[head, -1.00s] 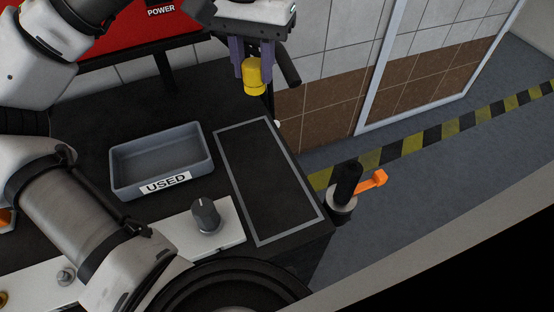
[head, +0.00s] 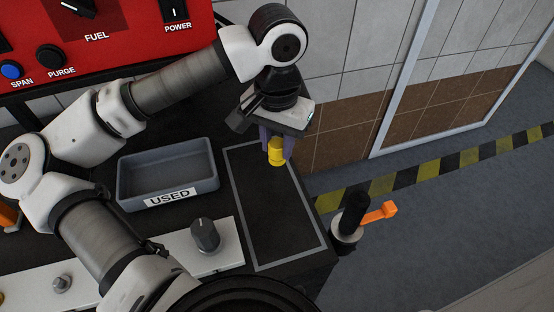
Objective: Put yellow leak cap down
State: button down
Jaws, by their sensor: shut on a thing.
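The yellow leak cap (head: 276,156) is held between the purple-grey fingers of my gripper (head: 276,146) in the head view. My gripper is shut on the cap, which hangs below the fingers, roughly upright. The cap appears over the far part of the grey-outlined black rectangle (head: 277,217) on the dark bench top. I cannot tell how high the cap is above the surface. The cap's upper part is partly hidden by the fingers.
A grey tray labelled USED (head: 168,176) stands left of the outlined rectangle and looks empty. A white panel with a dark knob (head: 205,234) lies in front. A black post with an orange lever (head: 378,213) stands at the right edge. A red control panel (head: 110,38) is behind.

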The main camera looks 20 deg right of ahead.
aim_at(278, 143)
jog(key=shift+f, duration=2.9)
jog(key=shift+f, duration=0.2)
jog(key=c, duration=1.1)
grip_release()
jog(key=shift+r, duration=0.1)
notch_tip(278, 143, up, 12)
jog(key=shift+r, duration=0.15)
